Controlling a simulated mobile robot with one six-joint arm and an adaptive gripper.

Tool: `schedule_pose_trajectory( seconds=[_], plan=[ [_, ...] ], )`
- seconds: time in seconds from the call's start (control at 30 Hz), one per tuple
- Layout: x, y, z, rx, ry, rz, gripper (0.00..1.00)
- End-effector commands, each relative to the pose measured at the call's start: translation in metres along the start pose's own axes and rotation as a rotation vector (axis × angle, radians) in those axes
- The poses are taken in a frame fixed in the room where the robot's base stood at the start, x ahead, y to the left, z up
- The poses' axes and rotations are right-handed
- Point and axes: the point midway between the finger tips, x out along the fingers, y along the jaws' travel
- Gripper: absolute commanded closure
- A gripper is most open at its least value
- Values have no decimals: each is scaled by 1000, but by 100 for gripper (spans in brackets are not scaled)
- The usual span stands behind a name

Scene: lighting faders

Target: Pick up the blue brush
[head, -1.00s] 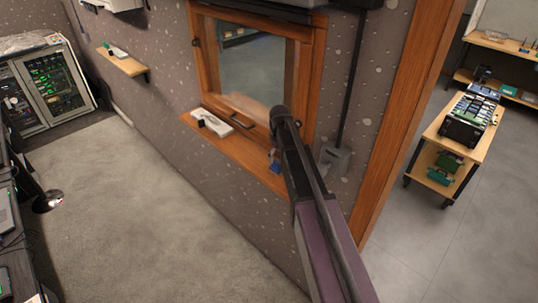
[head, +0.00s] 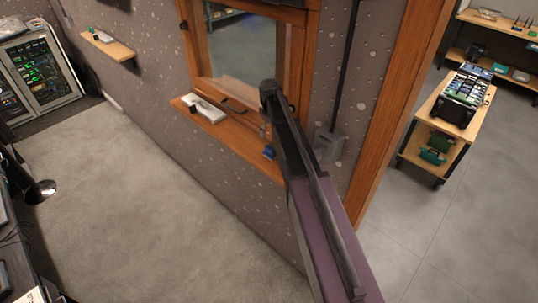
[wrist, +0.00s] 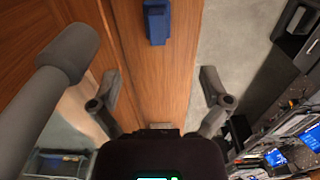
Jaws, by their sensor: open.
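The blue brush (head: 269,152) is a small blue shape on the wooden window sill, close beside my arm in the head view. In the wrist view the blue brush (wrist: 157,22) lies at the top middle on the wood. Only a blocky blue part shows there; its upper end is cut off by the frame. My gripper (wrist: 160,82) is open and empty, its two fingers spread on either side of the sill. The brush lies beyond the fingertips in the picture, about midway between them, and is not touched. In the head view I cannot make out the gripper clearly.
The wooden sill (head: 232,139) carries a white and black item (head: 204,108) at its left end. The window (head: 240,55) rises behind it, with a dark handle. A grey wall box (head: 329,145) is right of my arm. Carpet lies open below.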

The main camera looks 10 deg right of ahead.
Motion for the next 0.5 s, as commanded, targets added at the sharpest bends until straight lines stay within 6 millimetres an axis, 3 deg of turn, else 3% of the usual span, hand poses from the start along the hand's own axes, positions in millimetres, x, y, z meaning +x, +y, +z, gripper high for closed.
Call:
schedule_pose_trajectory(
  seconds=[0.5],
  plan=[
    [44, -1, -1, -1, 0, 0, 3]
  ],
)
